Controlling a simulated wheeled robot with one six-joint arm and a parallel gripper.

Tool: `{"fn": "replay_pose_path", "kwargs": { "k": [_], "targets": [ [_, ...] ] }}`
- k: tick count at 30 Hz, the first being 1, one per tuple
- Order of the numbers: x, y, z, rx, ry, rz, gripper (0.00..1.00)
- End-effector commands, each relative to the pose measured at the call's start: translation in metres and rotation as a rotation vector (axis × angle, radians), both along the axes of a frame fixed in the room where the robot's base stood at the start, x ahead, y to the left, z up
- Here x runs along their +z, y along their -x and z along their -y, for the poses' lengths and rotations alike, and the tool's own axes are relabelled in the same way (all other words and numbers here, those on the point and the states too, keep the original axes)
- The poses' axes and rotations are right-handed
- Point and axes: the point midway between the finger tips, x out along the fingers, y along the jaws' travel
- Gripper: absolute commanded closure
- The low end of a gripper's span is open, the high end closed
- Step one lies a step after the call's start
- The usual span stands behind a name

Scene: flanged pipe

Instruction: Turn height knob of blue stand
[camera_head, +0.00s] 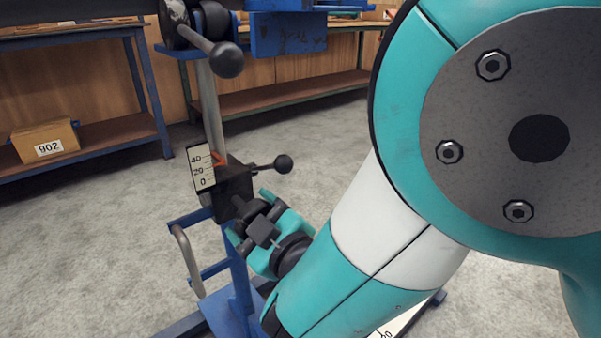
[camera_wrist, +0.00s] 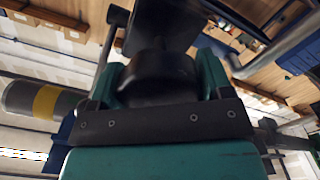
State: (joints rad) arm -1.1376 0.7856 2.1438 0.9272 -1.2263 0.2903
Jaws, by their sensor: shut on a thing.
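The blue stand (camera_head: 240,278) stands in the middle of the head view, with a grey column (camera_head: 211,105) rising through a black block (camera_head: 234,182). A white scale (camera_head: 201,170) marked 0, 20 and 40 is beside the column. A red pointer (camera_head: 218,160) sits between 20 and 40. My gripper (camera_head: 253,218) is at the front of the block, shut on the dark height knob. In the wrist view the round black knob (camera_wrist: 158,78) lies between my two teal fingers. In the head view my gripper mostly hides the knob.
A black ball lever (camera_head: 283,164) sticks out right of the block, close above my gripper. A larger ball lever (camera_head: 228,60) is higher up. A bench with a box labelled 902 (camera_head: 45,140) stands at left. Open concrete floor (camera_head: 110,240) lies around the stand.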

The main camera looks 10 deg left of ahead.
Motion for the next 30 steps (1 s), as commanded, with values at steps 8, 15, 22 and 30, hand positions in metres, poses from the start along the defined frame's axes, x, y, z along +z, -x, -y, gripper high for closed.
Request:
{"fn": "replay_pose_path", "kwargs": {
  "k": [8, 15, 22, 30],
  "targets": [
    [0.0006, -0.0001, 0.0005, 0.000, 0.171, 0.199, 0.51],
    [0.0007, 0.0000, 0.0005, 0.000, 0.313, 0.365, 0.51],
    [0.0006, 0.0000, 0.0006, 0.000, 0.423, 0.493, 0.51],
    [0.0004, -0.0001, 0.0006, 0.000, 0.500, 0.583, 0.51]
  ]
}}
